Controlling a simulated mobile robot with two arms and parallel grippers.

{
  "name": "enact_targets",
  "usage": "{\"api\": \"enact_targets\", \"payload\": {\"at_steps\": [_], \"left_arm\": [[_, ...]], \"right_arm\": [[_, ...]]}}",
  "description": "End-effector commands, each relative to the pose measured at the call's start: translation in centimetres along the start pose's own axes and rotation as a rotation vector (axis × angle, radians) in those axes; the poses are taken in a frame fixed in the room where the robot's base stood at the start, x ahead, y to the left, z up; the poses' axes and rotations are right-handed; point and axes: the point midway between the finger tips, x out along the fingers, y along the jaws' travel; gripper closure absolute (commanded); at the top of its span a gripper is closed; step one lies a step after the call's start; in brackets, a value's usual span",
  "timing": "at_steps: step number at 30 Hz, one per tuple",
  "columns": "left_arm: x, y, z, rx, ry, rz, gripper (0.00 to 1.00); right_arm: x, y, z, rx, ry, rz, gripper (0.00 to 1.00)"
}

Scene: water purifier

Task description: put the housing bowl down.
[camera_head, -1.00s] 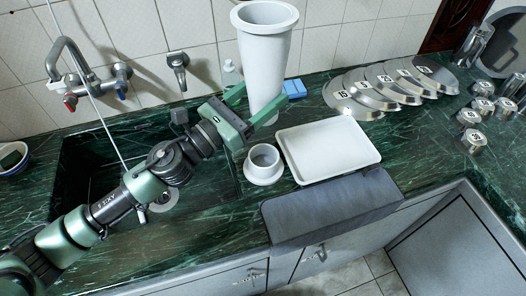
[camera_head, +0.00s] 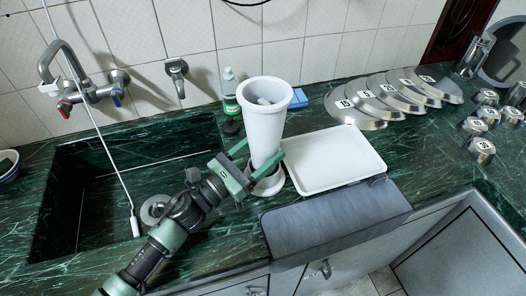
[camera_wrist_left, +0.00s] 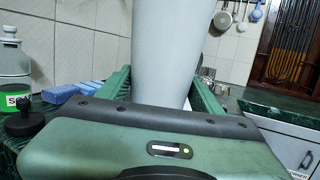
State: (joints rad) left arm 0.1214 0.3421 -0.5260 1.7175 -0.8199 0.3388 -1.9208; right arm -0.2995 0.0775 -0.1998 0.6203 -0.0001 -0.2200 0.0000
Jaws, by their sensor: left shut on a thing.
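The housing bowl (camera_head: 264,122) is a tall white tapered cylinder, wide rim up and nearly upright. A pale piece shows inside its mouth. My left gripper (camera_head: 262,163) is shut around its lower part from the left; in the left wrist view the bowl (camera_wrist_left: 165,50) stands between the green fingers (camera_wrist_left: 160,95). A low white round holder (camera_head: 270,188) is directly below the bowl, partly hidden by the gripper. I cannot tell whether the bowl's bottom touches it or hangs just above. My right gripper is not in view.
A white tray (camera_head: 335,172) lies just right of the bowl, with a grey mat (camera_head: 330,222) in front. The sink (camera_head: 100,170) is at the left. A soap bottle (camera_head: 230,92) and blue sponge (camera_head: 300,98) stand behind.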

Motion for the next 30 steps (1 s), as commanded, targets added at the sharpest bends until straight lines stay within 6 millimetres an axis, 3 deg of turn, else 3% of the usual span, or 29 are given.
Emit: {"api": "enact_targets", "payload": {"at_steps": [26,27,29,30], "left_arm": [[-0.2,0.0,-1.2,0.001,-0.008,-0.002,0.99],[-0.3,0.0,-1.5,0.0,-0.001,0.0,0.26],[-0.3,0.0,-1.4,0.0,-0.001,0.0,0.13],[-0.3,0.0,-1.4,0.0,-0.001,0.0,0.13]], "right_arm": [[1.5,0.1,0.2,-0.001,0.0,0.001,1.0],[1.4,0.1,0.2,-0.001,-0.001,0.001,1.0],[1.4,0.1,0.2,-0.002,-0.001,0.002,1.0],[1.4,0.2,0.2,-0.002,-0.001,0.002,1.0]]}}
